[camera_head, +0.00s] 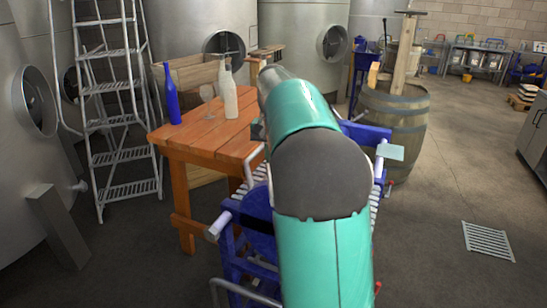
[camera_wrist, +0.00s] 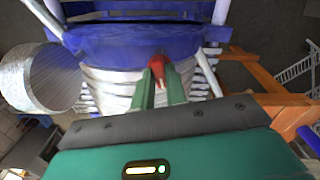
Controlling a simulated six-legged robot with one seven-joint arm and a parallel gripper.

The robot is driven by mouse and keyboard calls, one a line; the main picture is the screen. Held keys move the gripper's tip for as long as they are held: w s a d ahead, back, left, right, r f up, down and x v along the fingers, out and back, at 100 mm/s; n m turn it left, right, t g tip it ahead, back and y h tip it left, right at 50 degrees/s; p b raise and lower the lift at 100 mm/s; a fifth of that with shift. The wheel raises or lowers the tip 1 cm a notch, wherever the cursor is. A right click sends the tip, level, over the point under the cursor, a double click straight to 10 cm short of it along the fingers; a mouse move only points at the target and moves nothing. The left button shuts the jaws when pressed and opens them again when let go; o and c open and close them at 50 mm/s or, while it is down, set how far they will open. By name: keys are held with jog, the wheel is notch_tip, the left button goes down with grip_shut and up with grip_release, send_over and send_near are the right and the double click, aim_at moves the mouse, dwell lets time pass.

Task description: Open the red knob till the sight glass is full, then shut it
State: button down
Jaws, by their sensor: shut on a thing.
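The red knob (camera_wrist: 158,69) shows in the wrist view between the tips of my two green fingers, in front of a pale ribbed body under a blue part. My gripper (camera_wrist: 160,77) is shut on the knob, and its fingers cover part of it. In the head view my own arm hides the knob and gripper. The blue machine (camera_head: 240,244) shows on both sides of my arm there. I cannot make out the sight glass or its level in either view.
An orange wooden table (camera_head: 208,139) stands left of the machine, with a blue bottle (camera_head: 173,97), a pale bottle (camera_head: 230,97) and a wine glass (camera_head: 207,94). A barrel (camera_head: 393,112) stands behind right. A ladder (camera_head: 113,110) and steel tanks fill the left. The right floor is open around a drain grate (camera_head: 488,241).

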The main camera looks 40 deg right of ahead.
jog(key=shift+m, duration=0.7)
jog(key=c, duration=1.4)
grip_release()
jog(key=shift+c, duration=0.2)
notch_tip(320, 180, up, 14)
